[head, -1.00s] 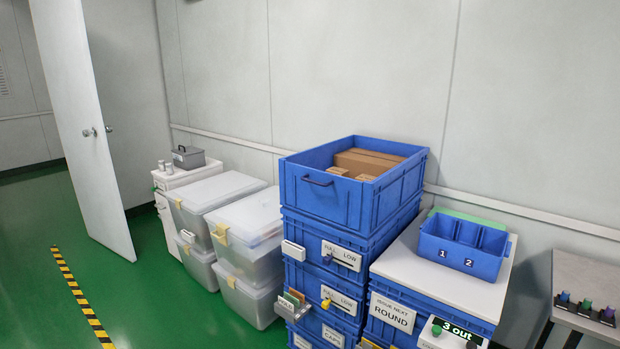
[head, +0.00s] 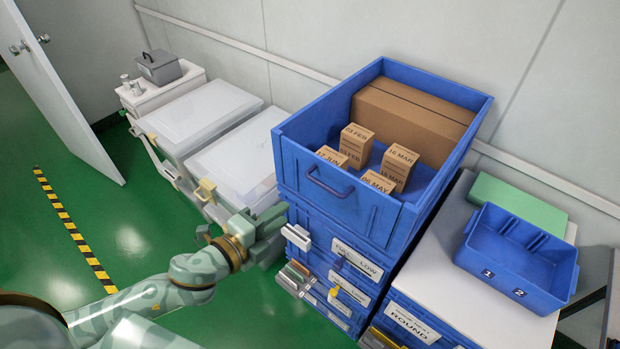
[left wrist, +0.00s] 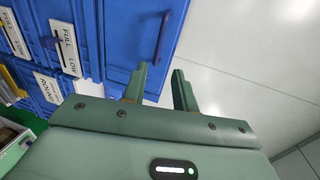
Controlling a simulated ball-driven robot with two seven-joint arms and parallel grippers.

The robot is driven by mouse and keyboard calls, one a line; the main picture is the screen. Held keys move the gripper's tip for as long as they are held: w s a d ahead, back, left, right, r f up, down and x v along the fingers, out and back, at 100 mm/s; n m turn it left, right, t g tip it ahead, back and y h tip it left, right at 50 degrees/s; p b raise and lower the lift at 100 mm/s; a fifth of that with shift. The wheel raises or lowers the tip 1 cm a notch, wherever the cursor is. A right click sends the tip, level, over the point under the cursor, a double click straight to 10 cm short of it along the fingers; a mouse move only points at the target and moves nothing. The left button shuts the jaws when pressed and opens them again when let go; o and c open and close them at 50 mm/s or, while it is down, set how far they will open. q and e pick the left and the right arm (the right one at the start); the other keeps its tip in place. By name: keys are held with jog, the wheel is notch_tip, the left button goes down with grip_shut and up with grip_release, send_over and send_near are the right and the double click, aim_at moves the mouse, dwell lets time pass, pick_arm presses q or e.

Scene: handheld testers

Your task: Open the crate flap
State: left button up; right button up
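The open-topped blue crate (head: 440,80) stands on top of the stack. Its front wall, the flap (head: 345,200), is upright and looks closed, with a dark blue bar handle (head: 328,182) on it. My left gripper (head: 280,218) is in front of the stack, below and left of the handle. In the left wrist view its two fingers (left wrist: 160,72) are apart with nothing between them. The handle (left wrist: 162,38) shows just beyond the fingertips there, not between them, on the blue flap (left wrist: 130,30). My right gripper is not in view.
Small dated cartons (head: 357,145) and a long brown box (head: 415,115) sit inside the crate. Labelled blue crates (head: 355,262) are stacked beneath. Clear lidded bins (head: 205,118) stand to the left, a numbered blue tray (head: 520,255) to the right. Green floor (head: 150,235) is free in front.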

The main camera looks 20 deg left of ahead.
aim_at(323, 184)
pick_arm(q)
jog(key=x, duration=1.5)
jog(key=shift+w+d+b, duration=0.1)
jog(key=shift+w+b, duration=0.05)
jog(key=shift+b, duration=0.15)
jog(key=shift+f, duration=0.1)
grip_shut()
